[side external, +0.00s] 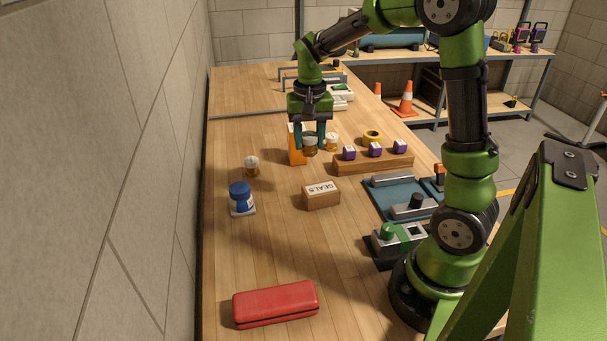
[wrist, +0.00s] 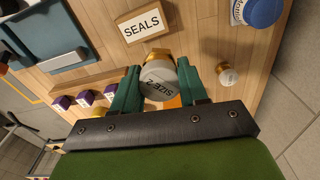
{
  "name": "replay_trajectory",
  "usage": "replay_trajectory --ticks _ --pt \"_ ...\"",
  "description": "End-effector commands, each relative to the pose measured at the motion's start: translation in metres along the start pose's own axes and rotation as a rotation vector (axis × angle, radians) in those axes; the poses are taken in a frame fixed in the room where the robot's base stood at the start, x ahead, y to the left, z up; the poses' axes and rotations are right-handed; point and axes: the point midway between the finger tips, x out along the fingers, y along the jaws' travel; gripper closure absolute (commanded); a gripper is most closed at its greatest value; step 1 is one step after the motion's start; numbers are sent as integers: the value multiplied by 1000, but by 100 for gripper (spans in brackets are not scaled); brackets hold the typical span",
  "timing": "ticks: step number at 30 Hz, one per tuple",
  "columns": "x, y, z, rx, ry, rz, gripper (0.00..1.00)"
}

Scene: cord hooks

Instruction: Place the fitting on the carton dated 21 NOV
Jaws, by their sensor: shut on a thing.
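My gripper (side external: 310,151) is shut on a fitting with a grey top and brass-coloured body. In the wrist view, the fitting (wrist: 160,82) sits between the green fingers (wrist: 159,68) and its top reads "SIZE 2". It is held upright or nearly so, near an orange carton (side external: 296,145); whether they touch I cannot tell. A little orange shows beyond the fitting in the wrist view. Three small purple cartons (side external: 375,150) with white tops stand on a wooden block (side external: 372,164). I cannot read a date on any carton.
Similar fittings stand left (side external: 252,167) and right (side external: 331,142) of my gripper. A SEALS box (side external: 321,195), blue-lidded jar (side external: 241,197), red case (side external: 275,303), yellow ring (side external: 372,136) and blue fixture plate (side external: 392,192) are on the bench. The front middle is clear.

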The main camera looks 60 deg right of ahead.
Motion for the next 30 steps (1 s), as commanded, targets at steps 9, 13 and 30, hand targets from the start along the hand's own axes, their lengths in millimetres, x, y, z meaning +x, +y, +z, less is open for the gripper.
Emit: replay_trajectory --ticks 9,13,30 --pt "-25 52 -32 574 -14 4 90" --pt "-27 53 -31 668 -26 8 90" --pt "-11 13 -133 706 -31 11 90"
